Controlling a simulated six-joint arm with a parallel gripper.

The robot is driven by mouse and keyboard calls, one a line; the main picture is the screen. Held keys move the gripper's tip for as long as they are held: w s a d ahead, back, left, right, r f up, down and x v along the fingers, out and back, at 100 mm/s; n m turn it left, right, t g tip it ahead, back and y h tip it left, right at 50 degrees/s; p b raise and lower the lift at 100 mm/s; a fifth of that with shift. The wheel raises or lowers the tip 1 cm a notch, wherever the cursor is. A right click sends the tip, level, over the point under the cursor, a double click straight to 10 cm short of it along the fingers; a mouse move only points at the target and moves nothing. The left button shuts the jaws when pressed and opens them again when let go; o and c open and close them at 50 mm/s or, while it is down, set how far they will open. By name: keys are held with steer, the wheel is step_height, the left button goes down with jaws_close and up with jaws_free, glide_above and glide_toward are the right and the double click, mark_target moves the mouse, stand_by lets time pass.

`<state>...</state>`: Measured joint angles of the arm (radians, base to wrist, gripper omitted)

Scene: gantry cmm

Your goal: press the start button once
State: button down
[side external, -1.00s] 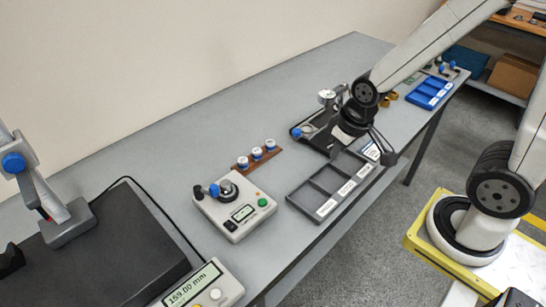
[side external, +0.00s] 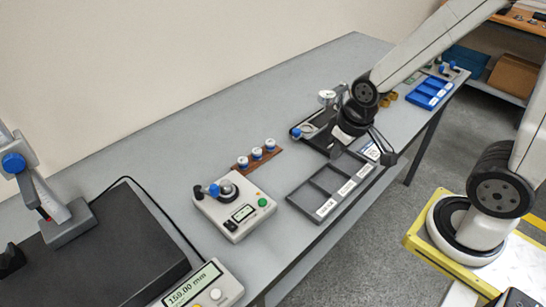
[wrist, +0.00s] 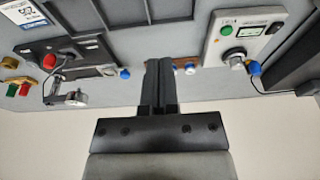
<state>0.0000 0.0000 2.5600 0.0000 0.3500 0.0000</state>
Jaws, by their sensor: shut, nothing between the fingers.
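A light grey box (side external: 225,222) with a small display, a green button (side external: 263,202), a round metal post and a blue knob stands on the bench. The green button also shows in the wrist view (wrist: 226,29), at the upper right. No label naming it as start is legible. My gripper (wrist: 160,64) is shut and empty in the wrist view, to the left of the box and apart from it. In the side view it is over the black fixture, right of the box, and its fingertips are hard to make out.
A grey compartment tray (side external: 330,188) lies between the box and my arm. A dark plate (side external: 105,245) and a readout (side external: 197,285) showing 159.00 mm are at the left. Bare bench lies behind.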

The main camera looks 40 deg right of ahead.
stand_by(0.3)
steer(key=m+t+y, duration=0.1)
steer(key=m+t, duration=0.6)
steer(key=m, duration=0.1)
glide_above(264, 203)
steer(key=shift+f, duration=1.4)
steer(key=shift+f, duration=0.2)
steer(key=shift+f, duration=4.2)
